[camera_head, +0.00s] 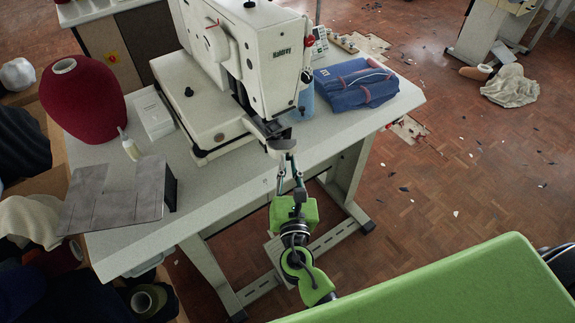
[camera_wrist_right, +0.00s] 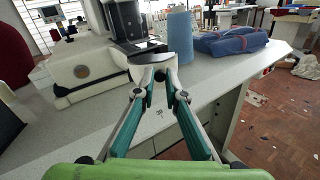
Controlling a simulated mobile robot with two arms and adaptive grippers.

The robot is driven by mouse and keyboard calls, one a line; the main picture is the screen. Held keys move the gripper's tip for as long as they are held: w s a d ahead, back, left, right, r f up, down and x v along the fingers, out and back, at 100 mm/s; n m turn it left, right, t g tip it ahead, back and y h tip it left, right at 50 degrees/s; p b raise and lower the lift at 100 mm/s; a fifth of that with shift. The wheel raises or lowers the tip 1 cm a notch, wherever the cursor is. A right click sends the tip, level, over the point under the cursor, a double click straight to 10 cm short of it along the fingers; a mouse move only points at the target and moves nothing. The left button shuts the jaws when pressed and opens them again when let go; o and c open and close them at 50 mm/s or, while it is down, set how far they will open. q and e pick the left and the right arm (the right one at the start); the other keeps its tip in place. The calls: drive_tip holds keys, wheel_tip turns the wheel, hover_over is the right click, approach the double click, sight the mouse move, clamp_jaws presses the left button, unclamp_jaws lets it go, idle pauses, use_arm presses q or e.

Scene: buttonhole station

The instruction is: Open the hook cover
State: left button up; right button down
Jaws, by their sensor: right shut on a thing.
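The white buttonhole machine (camera_head: 262,45) stands on the table, and its low front end carries the hook cover (camera_head: 281,145), a pale rounded piece. My right gripper (camera_head: 285,158) reaches up from the table's front edge, its fingertips together on the front of the cover. In the right wrist view the fingertips (camera_wrist_right: 154,75) are shut on the cover's pale front edge (camera_wrist_right: 150,59), below the dark sewing head. The fingers hide part of the cover, and I cannot tell how far it is tilted. My left gripper is not in view.
A red thread cone (camera_head: 85,100), a small white bottle (camera_head: 130,147) and grey fabric (camera_head: 115,192) lie to the left. A folded blue garment (camera_head: 352,84) lies right of the machine, with a blue cone (camera_wrist_right: 180,37) close by. The table front between is clear.

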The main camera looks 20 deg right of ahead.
drive_tip(key=c, duration=2.1)
unclamp_jaws()
drive_tip(key=v, duration=1.2)
